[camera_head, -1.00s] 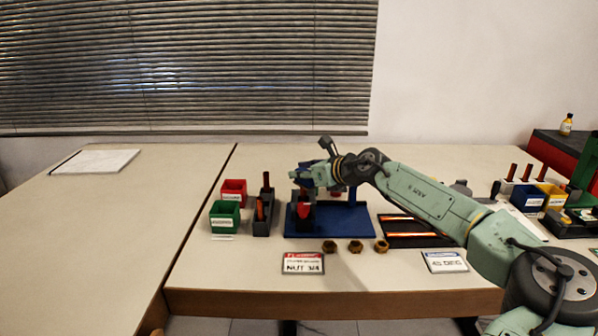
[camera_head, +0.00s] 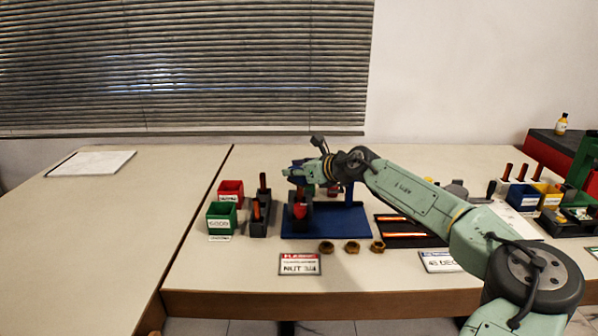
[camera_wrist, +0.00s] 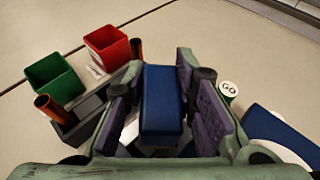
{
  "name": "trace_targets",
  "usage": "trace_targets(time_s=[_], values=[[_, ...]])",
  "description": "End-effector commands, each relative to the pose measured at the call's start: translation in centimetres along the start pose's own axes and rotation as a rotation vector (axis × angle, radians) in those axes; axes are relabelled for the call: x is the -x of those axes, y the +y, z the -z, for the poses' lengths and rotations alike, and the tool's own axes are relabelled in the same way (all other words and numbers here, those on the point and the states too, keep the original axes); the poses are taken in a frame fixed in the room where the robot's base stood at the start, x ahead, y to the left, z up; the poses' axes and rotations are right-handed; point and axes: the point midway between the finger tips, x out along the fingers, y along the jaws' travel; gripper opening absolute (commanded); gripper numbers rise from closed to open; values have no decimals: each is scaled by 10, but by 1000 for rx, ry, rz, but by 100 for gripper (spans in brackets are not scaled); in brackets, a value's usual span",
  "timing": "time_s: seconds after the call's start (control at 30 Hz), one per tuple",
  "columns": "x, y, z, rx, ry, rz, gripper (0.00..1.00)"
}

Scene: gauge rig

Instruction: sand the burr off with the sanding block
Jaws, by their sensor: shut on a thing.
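My gripper (camera_head: 298,176) is over the left part of the blue rig base (camera_head: 345,222). In the wrist view its purple-padded fingers are shut on a blue block (camera_wrist: 161,105), which looks like the sanding block. A red part in a dark holder (camera_head: 300,210) stands on the base below my gripper; the gripper partly covers the space above it. I cannot make out a burr, nor whether the block touches anything below. A round piece marked GO (camera_wrist: 228,89) shows right of the fingers in the wrist view.
A red bin (camera_head: 231,188) and a green bin (camera_head: 222,215) stand left of the rig, beside a dark rack (camera_head: 259,228) with orange-handled tools. Brass nuts (camera_head: 352,247) lie in front. A black tray (camera_head: 405,238) is at right. The left table is mostly clear.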

Motion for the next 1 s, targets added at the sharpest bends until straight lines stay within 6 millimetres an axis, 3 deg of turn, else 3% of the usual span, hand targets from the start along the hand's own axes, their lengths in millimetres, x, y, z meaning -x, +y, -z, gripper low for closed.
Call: trace_targets(time_s=[0.47,1.0], values=[[-7,5,3,-1,8,-10,0],[16,3,14,-2,9,-8,0]])
